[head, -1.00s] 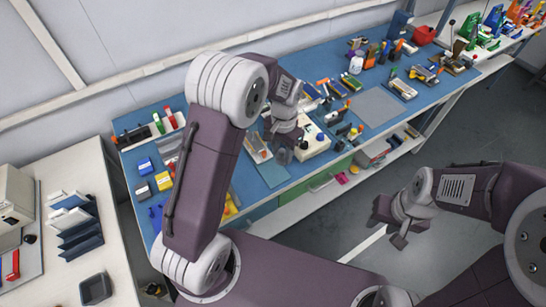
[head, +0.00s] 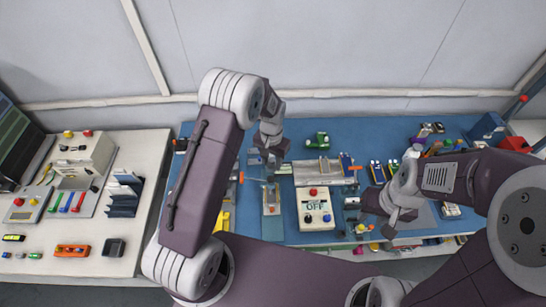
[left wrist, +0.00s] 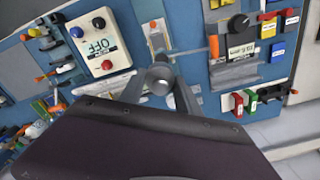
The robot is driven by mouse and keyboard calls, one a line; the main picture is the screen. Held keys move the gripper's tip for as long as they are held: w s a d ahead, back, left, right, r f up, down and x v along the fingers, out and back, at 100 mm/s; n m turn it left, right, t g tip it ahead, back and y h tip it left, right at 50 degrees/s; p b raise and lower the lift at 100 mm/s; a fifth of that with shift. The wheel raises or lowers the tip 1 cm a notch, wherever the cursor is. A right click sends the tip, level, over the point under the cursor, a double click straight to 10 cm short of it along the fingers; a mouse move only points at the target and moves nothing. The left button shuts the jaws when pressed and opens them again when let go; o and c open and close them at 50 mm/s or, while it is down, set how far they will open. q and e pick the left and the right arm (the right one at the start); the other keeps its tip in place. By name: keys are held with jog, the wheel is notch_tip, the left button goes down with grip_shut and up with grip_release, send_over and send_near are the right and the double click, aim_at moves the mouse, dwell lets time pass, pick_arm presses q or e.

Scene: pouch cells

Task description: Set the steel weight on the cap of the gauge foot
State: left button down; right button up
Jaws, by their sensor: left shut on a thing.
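My left gripper (head: 272,157) is over the blue bench, beyond the OFF box. In the left wrist view its fingers (left wrist: 161,92) are shut on a round grey piece, which looks like the steel weight (left wrist: 160,78). In the head view the weight is too small to make out. Below the gripper lies a pale plate fixture (head: 271,200), with a thin rod with an orange end (left wrist: 213,46) near it. I cannot tell for certain which part is the gauge foot or its cap. My right gripper (head: 397,218) hangs over the bench's right part; its jaws are unclear.
The white OFF box (head: 316,210) with red and blue knobs stands right of the plate fixture. A green item (head: 317,140) is behind it. A pale side table (head: 60,262) with devices is at left. Tools crowd the bench's right side. A wall closes the back.

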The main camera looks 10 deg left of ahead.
pick_arm(q)
jog(key=shift+a, duration=0.15)
jog(key=shift+s+a, duration=0.15)
jog(key=shift+s, duration=0.05)
jog(key=shift+f+b, duration=0.7)
jog(key=shift+f, duration=0.05)
jog(key=shift+w+f+b, duration=0.1)
jog(key=shift+f+b, duration=1.4)
jog(key=shift+f, duration=0.65)
jog(key=shift+f+b, duration=0.4)
jog(key=shift+f, duration=0.25)
jog(key=c, duration=0.8)
grip_release()
notch_tip(320, 180, up, 8)
jog(key=shift+r+b, duration=0.1)
jog(key=shift+b, duration=1.15)
jog(key=shift+r, duration=0.45)
